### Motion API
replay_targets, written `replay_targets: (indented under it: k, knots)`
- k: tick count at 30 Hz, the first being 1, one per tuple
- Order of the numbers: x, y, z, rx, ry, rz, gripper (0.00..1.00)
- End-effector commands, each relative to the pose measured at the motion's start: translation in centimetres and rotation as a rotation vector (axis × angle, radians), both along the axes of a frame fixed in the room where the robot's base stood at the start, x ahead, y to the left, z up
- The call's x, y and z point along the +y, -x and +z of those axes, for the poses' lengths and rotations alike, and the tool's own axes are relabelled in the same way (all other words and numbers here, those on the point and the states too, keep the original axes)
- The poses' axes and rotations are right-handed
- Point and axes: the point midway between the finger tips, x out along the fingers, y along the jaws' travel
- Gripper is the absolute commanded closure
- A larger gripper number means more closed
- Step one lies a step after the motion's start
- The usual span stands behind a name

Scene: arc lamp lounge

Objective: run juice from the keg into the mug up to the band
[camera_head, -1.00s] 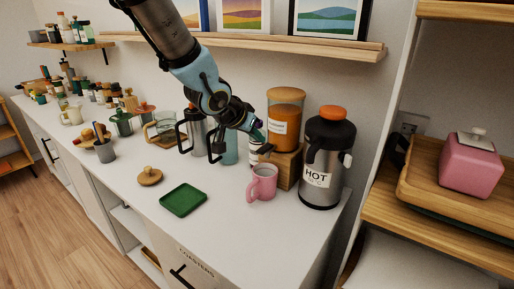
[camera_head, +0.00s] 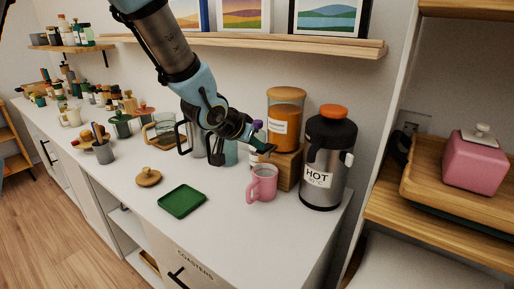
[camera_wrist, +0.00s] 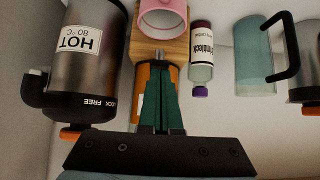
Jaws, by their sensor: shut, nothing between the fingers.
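The keg (camera_head: 285,105) is a clear cylinder of orange juice with a wooden lid and white label, on a wooden stand (camera_head: 286,172). The pink mug (camera_head: 263,184) stands upright on the counter before the stand, its handle to the left. In the wrist view the mug's open rim (camera_wrist: 163,22) is at the top, and the keg (camera_wrist: 142,82) is partly hidden behind the fingers. A small metal part, likely the tap (camera_wrist: 159,56), shows by the fingertips. My gripper (camera_head: 268,149) is shut and empty, close in front of the keg's lower part. The band and juice level cannot be made out.
A steel HOT flask (camera_head: 327,160) stands just right of the keg. A purple-capped bottle (camera_wrist: 202,62) and a teal glass pitcher (camera_wrist: 254,55) stand close by on the other side. A green tray (camera_head: 182,201) and wooden lid (camera_head: 148,177) lie on the counter.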

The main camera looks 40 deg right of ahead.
Motion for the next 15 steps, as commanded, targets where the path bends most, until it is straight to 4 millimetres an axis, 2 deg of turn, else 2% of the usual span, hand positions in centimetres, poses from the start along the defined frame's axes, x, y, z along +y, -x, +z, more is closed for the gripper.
replay_targets:
  k: [15]
  knots:
    - [0.27,0.10,-0.91,-0.017,0.071,0.000,1.00]
